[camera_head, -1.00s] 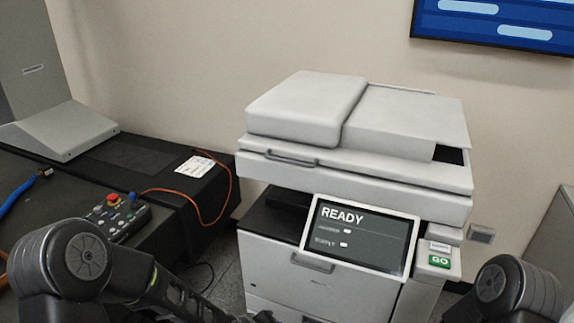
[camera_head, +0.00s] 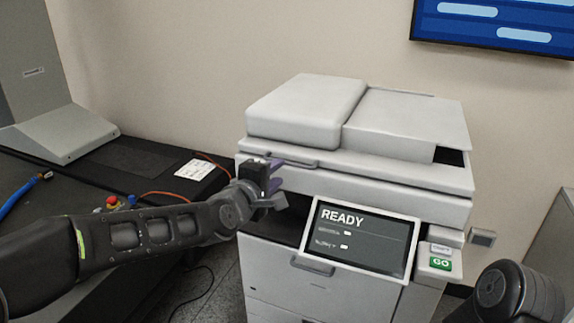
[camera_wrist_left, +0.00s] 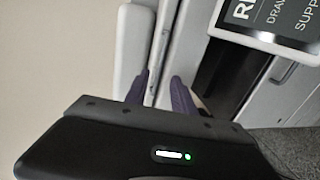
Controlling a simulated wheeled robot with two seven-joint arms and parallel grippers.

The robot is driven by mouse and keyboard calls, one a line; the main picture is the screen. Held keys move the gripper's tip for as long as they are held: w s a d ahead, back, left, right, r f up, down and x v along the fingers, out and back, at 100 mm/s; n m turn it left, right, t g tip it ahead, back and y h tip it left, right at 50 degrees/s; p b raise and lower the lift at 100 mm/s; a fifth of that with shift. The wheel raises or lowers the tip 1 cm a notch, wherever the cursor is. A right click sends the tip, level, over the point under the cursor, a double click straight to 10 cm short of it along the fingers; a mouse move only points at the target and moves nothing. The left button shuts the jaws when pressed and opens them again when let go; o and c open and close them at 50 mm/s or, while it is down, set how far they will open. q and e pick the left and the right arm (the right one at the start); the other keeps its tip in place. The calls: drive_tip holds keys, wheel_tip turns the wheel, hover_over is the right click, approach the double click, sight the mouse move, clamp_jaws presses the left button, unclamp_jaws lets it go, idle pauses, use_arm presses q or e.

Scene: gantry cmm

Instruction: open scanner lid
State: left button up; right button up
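The white printer (camera_head: 270,265) stands in the middle of the head view with its scanner lid (camera_head: 410,125) down flat on top. A grey bar handle (camera_head: 300,161) runs along the lid's front left edge. My left gripper (camera_head: 276,175) is at the left front of the printer, right by the handle's left end. Its two purple fingers are spread apart, one higher and one lower. In the left wrist view the open fingers (camera_wrist_left: 160,88) point at the printer's front edge; I cannot tell if they touch the handle. My right gripper is out of view.
A tilted screen (camera_head: 358,238) reading READY sits on the printer's front, with a green GO button (camera_head: 440,264) to its right. A dark table (camera_head: 130,160) on the left bears a paper sheet (camera_head: 195,167), an orange cable and a blue hose (camera_head: 22,195).

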sight(289, 164)
use_arm(q)
drive_tip(key=p+x, duration=0.2)
drive_tip(key=x, duration=0.5)
drive_tip(key=shift+w, duration=0.2)
drive_tip(key=shift+c, duration=0.5)
clamp_jaws()
idle(0.7)
